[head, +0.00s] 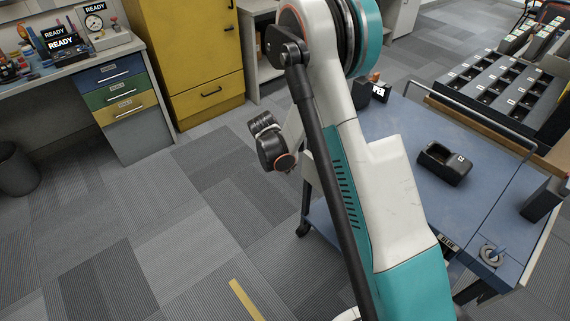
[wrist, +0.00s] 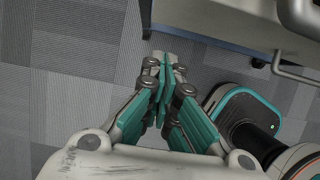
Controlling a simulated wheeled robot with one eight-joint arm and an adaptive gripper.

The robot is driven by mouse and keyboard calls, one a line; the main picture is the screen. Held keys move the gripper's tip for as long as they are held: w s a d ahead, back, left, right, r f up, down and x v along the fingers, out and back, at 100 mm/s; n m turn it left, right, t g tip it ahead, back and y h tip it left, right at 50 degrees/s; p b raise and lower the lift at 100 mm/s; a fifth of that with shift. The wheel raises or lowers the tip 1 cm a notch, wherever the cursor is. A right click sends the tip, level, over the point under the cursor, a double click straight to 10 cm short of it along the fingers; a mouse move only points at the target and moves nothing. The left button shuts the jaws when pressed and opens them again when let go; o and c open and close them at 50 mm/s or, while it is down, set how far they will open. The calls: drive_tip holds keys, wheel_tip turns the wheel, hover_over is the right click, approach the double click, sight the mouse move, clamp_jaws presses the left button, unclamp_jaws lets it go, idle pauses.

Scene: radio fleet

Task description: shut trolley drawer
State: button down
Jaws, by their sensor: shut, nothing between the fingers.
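The blue-topped trolley (head: 410,135) stands at the right in the head view, partly behind my arm. The gripper's fingers are hidden in the head view.
A black holder (head: 445,165) sits on the trolley top. A workbench with coloured drawers (head: 120,90) and a yellow cabinet (head: 195,55) stand at the back left. A dark bin (head: 17,170) is at the far left. The carpet (head: 150,225) left of the trolley is clear.

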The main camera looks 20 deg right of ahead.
sight(308, 154)
drive_tip(key=shift+w+d+f+b, duration=0.3)
drive_tip(key=shift+d+f+b, duration=0.1)
drive_tip(key=shift+d, duration=0.35)
drive_tip(key=shift+w+d+f+b, duration=0.25)
drive_tip(key=shift+d+f+b, duration=0.1)
drive_tip(key=shift+d, duration=0.45)
drive_tip(key=shift+w+d+f+b, duration=0.3)
drive_tip(key=shift+d+f, duration=0.1)
drive_tip(key=shift+d, duration=0.35)
drive_tip(key=shift+w+d, duration=0.3)
drive_tip(key=shift+d, duration=0.55)
drive_tip(key=shift+w+d, duration=0.3)
drive_tip(key=shift+d, duration=0.55)
drive_tip(key=shift+w+d, duration=0.3)
drive_tip(key=shift+d, duration=0.55)
